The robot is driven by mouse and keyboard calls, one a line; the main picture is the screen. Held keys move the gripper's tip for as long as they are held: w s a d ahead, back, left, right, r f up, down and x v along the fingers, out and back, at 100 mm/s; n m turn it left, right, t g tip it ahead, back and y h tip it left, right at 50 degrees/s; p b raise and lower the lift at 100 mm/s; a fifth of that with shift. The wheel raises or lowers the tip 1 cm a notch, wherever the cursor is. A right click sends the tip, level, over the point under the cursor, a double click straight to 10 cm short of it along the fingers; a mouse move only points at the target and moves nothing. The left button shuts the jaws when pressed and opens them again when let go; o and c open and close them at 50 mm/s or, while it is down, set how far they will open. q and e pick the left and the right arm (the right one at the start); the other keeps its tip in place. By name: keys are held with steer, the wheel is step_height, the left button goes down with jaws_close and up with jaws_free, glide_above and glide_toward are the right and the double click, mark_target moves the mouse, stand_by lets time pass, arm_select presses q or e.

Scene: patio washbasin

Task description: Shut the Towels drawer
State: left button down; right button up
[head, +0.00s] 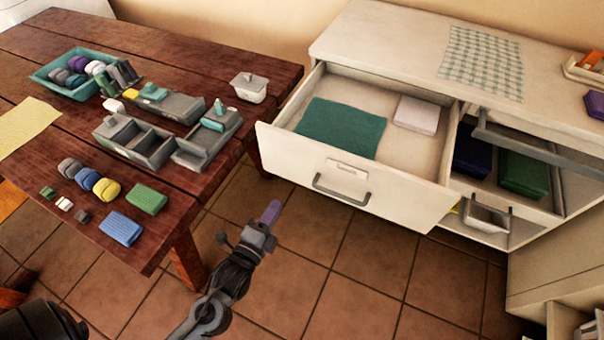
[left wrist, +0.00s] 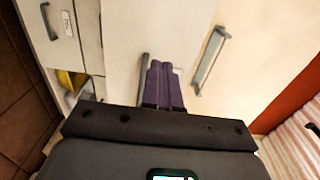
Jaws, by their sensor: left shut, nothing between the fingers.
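A white drawer (head: 258,135) stands pulled out of the white cabinet, with a folded green cloth (head: 340,128) and a pale folded cloth (head: 416,114) inside. Its front has a grey bar handle (head: 342,191) and a small label (head: 347,168) too small to read. My left gripper (head: 271,212) is shut and empty, its purple fingers together, in front of and left of the drawer handle, apart from it in the picture. In the left wrist view the shut fingers (left wrist: 163,85) point toward pale cabinet fronts. My right gripper is not in view.
A wooden table (head: 265,75) with trays, sponges and rolled cloths stands at the left. Right of the drawer, an open compartment (head: 500,170) holds dark and green folded items. A checked cloth (head: 480,60) lies on the cabinet top. Tiled floor lies clear below the drawer.

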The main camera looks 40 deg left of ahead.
mark_target(300, 162)
arm_select(q)
steer(key=w+a+b, duration=0.1)
steer(key=w, duration=0.3)
steer(key=w+a+b, duration=0.1)
steer(key=w+b, duration=0.1)
steer(key=w, duration=0.2)
steer(key=w+a+b, duration=0.1)
steer(key=w+b, duration=0.1)
steer(key=w, duration=0.2)
steer(key=shift+w, duration=0.2)
steer(key=shift+w+d, duration=0.1)
steer(key=shift+w, duration=0.35)
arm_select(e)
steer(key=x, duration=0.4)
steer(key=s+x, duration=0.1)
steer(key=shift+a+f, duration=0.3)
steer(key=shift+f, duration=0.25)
arm_select(q)
steer(key=shift+r, duration=0.1)
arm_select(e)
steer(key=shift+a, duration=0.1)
